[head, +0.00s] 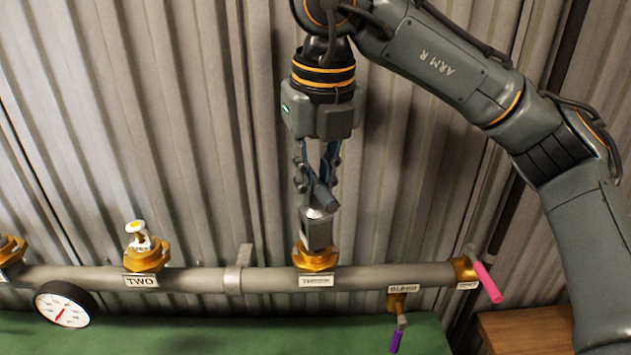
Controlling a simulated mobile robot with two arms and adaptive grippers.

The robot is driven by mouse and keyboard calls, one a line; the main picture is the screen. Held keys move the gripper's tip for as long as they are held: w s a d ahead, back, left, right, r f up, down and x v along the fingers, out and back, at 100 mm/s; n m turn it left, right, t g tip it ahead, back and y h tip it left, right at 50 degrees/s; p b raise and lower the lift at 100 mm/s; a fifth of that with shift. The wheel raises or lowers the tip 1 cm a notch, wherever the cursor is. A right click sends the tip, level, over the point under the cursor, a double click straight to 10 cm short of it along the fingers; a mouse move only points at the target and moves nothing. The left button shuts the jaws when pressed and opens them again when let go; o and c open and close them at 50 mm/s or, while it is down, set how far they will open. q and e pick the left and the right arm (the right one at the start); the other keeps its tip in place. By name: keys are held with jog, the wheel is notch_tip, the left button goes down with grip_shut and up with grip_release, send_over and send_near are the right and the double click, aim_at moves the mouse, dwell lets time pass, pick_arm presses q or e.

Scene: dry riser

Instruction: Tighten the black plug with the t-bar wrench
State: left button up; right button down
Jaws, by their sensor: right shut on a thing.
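My right gripper (318,185) comes down from above and is shut on the t-bar wrench (318,232). The wrench's dark cross bar is between the fingers, and its grey square socket points down. The socket is over the brass outlet (316,259) on the grey pipe, above a white label that is hard to read. The black plug cannot be made out; the socket covers the top of this outlet. I cannot tell how far the socket is seated. My left gripper is not in view.
The horizontal pipe (200,280) also carries outlet TWO (146,258) with a white and yellow piece, a round gauge (65,304), a purple-handled BLEED valve (398,335) and a pink lever (488,282). A corrugated wall (190,130) stands close behind. A green surface (250,335) lies below.

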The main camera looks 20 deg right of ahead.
jog(key=shift+r+p, duration=3.55)
jog(key=shift+r, duration=0.9)
jog(key=shift+f, duration=0.15)
